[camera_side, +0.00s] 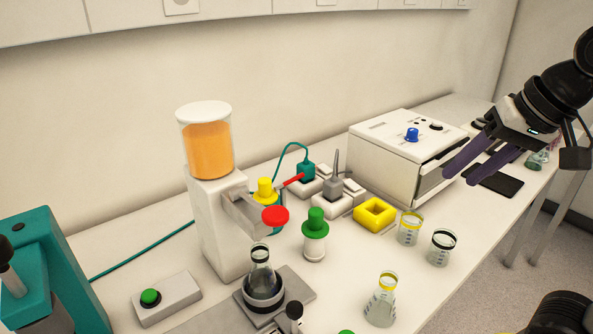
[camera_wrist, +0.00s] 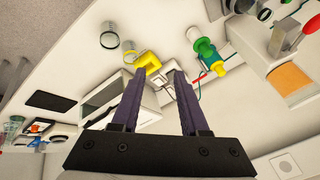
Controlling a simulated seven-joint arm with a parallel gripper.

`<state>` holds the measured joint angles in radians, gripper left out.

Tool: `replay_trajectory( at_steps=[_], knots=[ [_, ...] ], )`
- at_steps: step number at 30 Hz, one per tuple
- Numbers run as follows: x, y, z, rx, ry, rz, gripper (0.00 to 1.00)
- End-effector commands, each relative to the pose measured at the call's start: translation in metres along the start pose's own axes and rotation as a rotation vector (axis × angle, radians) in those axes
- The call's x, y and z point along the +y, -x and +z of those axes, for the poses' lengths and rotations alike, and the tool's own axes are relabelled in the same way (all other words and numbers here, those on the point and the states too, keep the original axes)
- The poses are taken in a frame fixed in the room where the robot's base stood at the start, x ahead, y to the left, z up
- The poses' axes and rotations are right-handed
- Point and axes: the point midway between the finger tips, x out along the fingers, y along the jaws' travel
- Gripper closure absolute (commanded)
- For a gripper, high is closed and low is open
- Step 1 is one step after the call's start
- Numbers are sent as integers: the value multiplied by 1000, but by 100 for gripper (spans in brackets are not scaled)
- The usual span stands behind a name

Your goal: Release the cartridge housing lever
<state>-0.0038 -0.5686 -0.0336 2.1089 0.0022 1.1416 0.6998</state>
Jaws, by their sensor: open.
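No part is marked as the cartridge housing lever, and I cannot tell which it is. Candidates in the side view are a slim red handle (camera_side: 293,181) by a teal block (camera_side: 306,171) and an upright grey lever (camera_side: 336,162) on a white base. A white cylinder with a green top (camera_side: 316,223) stands in front of them. My gripper (camera_side: 459,178) is open and empty, with purple fingers, in front of the white box instrument at the right, well away from these parts. In the wrist view its fingers (camera_wrist: 158,76) point towards the yellow block and white bases.
A juice dispenser (camera_side: 220,225) with an orange-filled tank stands left of centre. A white box instrument (camera_side: 405,150) with a blue knob stands at the back. A yellow square holder (camera_side: 375,214), beakers (camera_side: 410,229) and a yellow-rimmed flask (camera_side: 381,303) stand along the front.

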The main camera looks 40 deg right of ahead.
Motion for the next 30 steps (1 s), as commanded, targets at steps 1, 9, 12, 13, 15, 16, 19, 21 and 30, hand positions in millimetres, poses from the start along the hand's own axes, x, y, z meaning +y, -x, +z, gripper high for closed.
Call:
replay_trajectory(
  at_steps=[1,9,12,13,15,16,19,21,30],
  knots=[
    [-16,6,-17,-6,-71,4,56],
    [-92,15,-102,-41,-451,40,56],
    [-118,5,-129,-53,-560,60,56],
    [-125,0,-136,-57,-590,68,56],
    [-142,-12,-153,-65,-654,84,56],
    [-148,-18,-160,-68,-679,90,56],
    [-169,-43,-180,-79,-747,116,56],
    [-182,-65,-192,-88,-782,135,56],
    [-212,-165,-212,-129,-793,215,56]
  ],
)
